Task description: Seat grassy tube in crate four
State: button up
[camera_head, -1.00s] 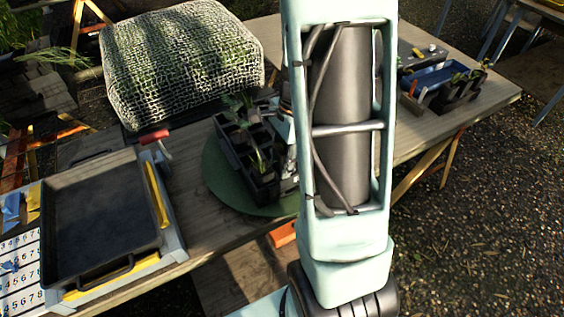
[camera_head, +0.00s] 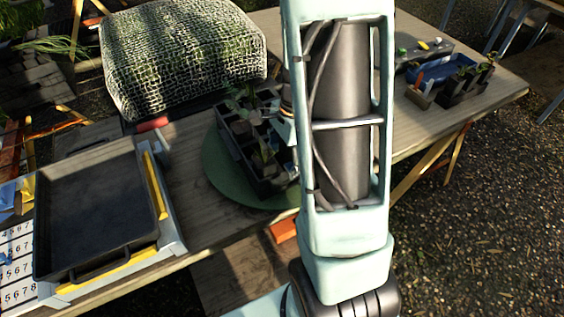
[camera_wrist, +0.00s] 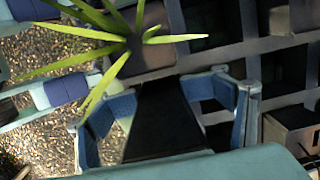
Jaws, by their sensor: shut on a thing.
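In the wrist view, my gripper (camera_wrist: 160,97) with blue-padded fingers is shut on a dark tapered tube (camera_wrist: 165,125). The grassy plant (camera_wrist: 125,42), with long thin green leaves, fans out at the upper left over a brown soil top. A black crate (camera_wrist: 225,55) with square cells lies behind and to the right; several cells look dark and empty. I cannot tell whether the tube is inside a cell. In the head view the crate (camera_head: 230,140) stands on a round green disc (camera_head: 222,178), with some plants in it. My arm hides the gripper there.
A black tray (camera_head: 95,215) lies at the left of the wooden table. A net-covered mound (camera_head: 185,55) stands behind. A blue tray (camera_head: 437,76) and black pots with plants (camera_head: 465,82) stand at the right. Bare table (camera_head: 190,185) shows between tray and disc.

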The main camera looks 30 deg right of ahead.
jog(key=shift+o, duration=0.4)
jog(key=shift+s+d+f, duration=0.35)
jog(key=shift+s+f, duration=0.1)
jog(key=shift+f, duration=0.2)
jog(key=o, duration=2.1)
jog(key=shift+w+d, duration=0.1)
jog(key=shift+w, duration=0.05)
jog(key=o, duration=0.5)
jog(key=shift+r, duration=0.1)
jog(key=shift+w+r, duration=0.15)
jog(key=shift+r, duration=0.05)
jog(key=r, duration=0.4)
jog(key=d+r, duration=0.1)
jog(key=r, duration=0.6)
jog(key=shift+d+r, duration=0.3)
